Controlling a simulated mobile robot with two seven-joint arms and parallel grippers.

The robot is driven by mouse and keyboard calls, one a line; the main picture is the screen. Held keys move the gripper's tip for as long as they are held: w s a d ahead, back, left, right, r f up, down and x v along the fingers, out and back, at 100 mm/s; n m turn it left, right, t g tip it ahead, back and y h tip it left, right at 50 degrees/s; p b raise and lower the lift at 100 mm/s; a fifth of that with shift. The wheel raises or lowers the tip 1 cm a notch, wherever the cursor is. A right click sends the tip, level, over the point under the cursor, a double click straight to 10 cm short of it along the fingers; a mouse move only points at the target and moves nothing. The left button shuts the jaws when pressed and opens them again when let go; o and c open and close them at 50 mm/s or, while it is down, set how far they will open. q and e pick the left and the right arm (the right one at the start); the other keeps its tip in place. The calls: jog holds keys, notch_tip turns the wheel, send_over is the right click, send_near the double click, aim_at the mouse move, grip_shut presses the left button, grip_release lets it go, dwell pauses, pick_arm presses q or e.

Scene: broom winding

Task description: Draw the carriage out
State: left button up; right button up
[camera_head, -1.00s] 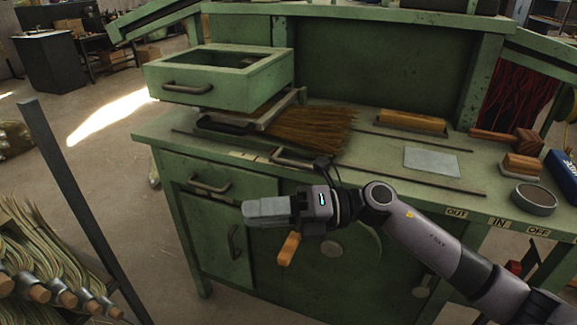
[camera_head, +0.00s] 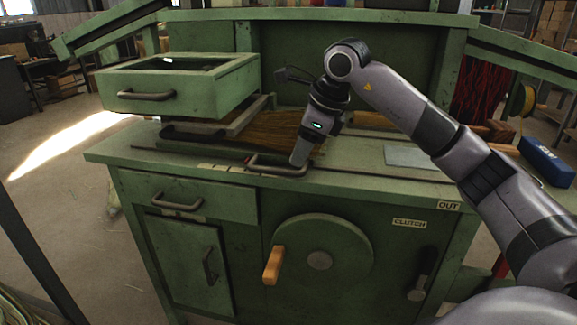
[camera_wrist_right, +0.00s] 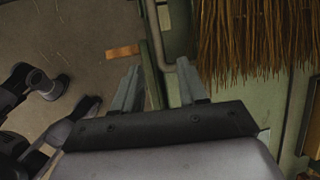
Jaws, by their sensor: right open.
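A grey bar handle (camera_head: 277,168) stands at the bench's front edge, below the straw bristles (camera_head: 270,130); I take it as the carriage's handle. The carriage body is hard to make out under the bristles and my arm. My right gripper (camera_head: 299,160) points down at the handle's right end. In the right wrist view its two fingers (camera_wrist_right: 160,88) are apart, with the grey handle (camera_wrist_right: 155,38) between and just beyond them; contact cannot be told. The straw (camera_wrist_right: 255,40) hangs at upper right there. My left gripper is not in view.
A green open-topped drawer box (camera_head: 180,90) stands raised at the left, over a tray with a dark handle (camera_head: 200,135). Below the bench top are a drawer handle (camera_head: 177,202) and a wheel (camera_head: 335,255) with a wooden grip (camera_head: 273,265). The floor at left is mostly clear.

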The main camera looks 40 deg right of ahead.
aim_at(290, 170)
jog(key=x, duration=0.5)
jog(key=shift+w+a+f, duration=0.1)
jog(key=shift+f, duration=0.05)
grip_shut()
